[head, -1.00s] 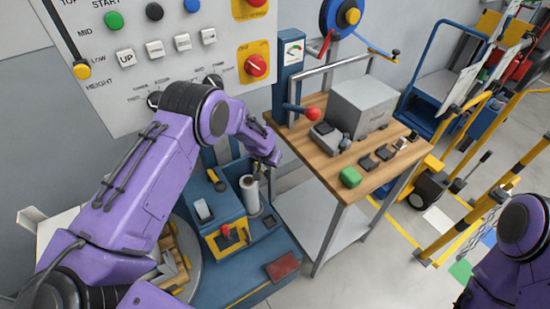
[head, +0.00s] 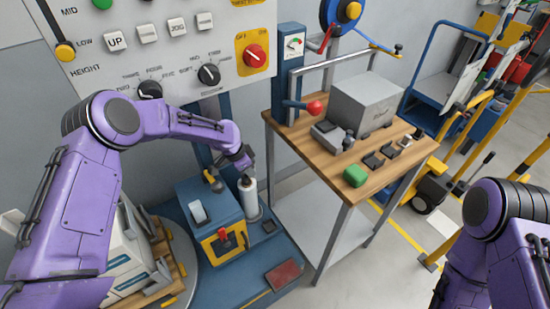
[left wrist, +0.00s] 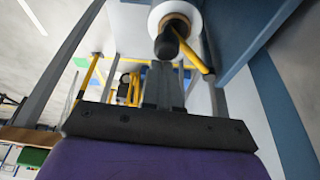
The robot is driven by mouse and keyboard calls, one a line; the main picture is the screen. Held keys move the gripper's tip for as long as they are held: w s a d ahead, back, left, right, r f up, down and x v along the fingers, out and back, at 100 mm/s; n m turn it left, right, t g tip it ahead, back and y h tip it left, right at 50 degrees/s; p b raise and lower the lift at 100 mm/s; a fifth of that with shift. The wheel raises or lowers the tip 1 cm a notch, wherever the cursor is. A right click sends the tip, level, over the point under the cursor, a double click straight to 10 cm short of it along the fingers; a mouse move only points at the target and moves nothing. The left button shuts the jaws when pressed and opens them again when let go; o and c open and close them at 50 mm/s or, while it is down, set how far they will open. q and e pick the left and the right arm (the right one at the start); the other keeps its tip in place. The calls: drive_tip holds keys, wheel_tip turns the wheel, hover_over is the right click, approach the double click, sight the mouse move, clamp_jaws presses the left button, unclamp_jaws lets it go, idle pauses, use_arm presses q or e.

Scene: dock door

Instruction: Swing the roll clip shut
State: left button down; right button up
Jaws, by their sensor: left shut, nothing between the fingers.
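The white film roll (head: 249,197) stands upright on the blue wrapper machine. A small yellow arm with a black knob, which looks like the roll clip (head: 212,181), is just left of the roll top. In the left wrist view the clip (left wrist: 190,48) juts from beside the roll (left wrist: 158,14), its black knob overlapping the brown core. My left gripper (head: 244,163) is over the roll top, right of the clip. Its fingers (left wrist: 163,90) are shut and empty, with the tips just below the knob in the picture; I cannot tell whether they touch it. My right gripper is out of view.
The control panel (head: 180,45) is behind my left arm. Wrapped boxes (head: 130,255) stand at the lower left. Yellow-framed carts stand far right.

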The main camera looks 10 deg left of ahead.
use_arm(q)
drive_tip(key=shift+a, duration=0.25)
idle(0.4)
drive_tip(key=shift+w+r+b, duration=0.1)
drive_tip(key=shift+r+b, duration=0.35)
drive_tip(key=shift+r, duration=0.05)
drive_tip(key=s+d+r+b, duration=0.2)
drive_tip(key=s+d+r, duration=0.3)
drive_tip(key=s+r, duration=0.7)
drive_tip(key=shift+s+d+b, duration=0.15)
drive_tip(key=shift+s+b, duration=0.15)
drive_tip(key=shift+s, duration=0.35)
